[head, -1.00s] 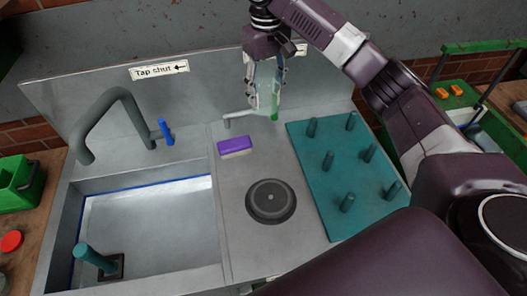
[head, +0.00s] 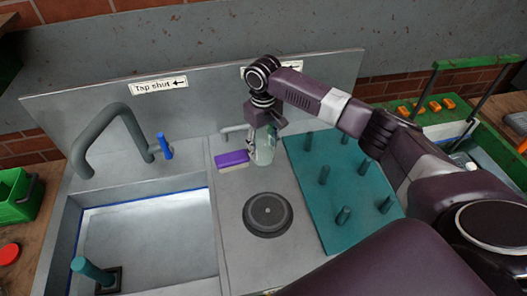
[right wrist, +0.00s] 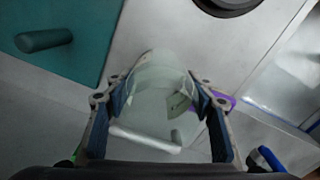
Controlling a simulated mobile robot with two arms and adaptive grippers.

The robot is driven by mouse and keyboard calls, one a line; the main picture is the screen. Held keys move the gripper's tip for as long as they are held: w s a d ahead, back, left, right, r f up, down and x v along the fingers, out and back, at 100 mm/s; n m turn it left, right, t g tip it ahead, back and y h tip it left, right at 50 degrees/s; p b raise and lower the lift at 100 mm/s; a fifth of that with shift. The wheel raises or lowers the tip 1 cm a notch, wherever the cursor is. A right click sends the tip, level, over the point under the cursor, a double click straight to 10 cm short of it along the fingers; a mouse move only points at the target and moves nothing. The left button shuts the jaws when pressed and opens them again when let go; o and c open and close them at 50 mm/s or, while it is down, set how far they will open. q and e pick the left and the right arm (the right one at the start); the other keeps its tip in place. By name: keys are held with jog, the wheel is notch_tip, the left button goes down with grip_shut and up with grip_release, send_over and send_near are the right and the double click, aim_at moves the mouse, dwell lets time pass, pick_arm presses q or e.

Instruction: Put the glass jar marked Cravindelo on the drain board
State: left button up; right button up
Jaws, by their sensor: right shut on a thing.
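My right gripper (head: 264,137) points down and is shut on a clear greenish glass jar (head: 263,153), at the back of the steel counter. In the right wrist view the jar (right wrist: 160,85) sits between the two blue-padded fingers (right wrist: 163,108). No marking on it can be read. I cannot tell whether its base touches the counter. The teal drain board (head: 314,206), with several upright pegs, lies just right of the jar; its edge also shows in the right wrist view (right wrist: 85,25). My left gripper is not in view.
A purple brush (head: 231,159) lies just left of the jar. A grey lever (head: 231,131) is behind it. A dark round disc (head: 268,214) is set in the counter in front. The sink (head: 150,245) and tap (head: 108,125) are at left.

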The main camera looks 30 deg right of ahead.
aim_at(264, 154)
notch_tip(264, 154, down, 3)
jog(key=shift+f, duration=0.2)
jog(key=shift+f, duration=0.1)
jog(key=o, duration=1.3)
jog(key=shift+s+f, duration=0.1)
notch_tip(264, 154, up, 12)
jog(key=shift+r+b, duration=0.2)
jog(key=shift+b, duration=1.05)
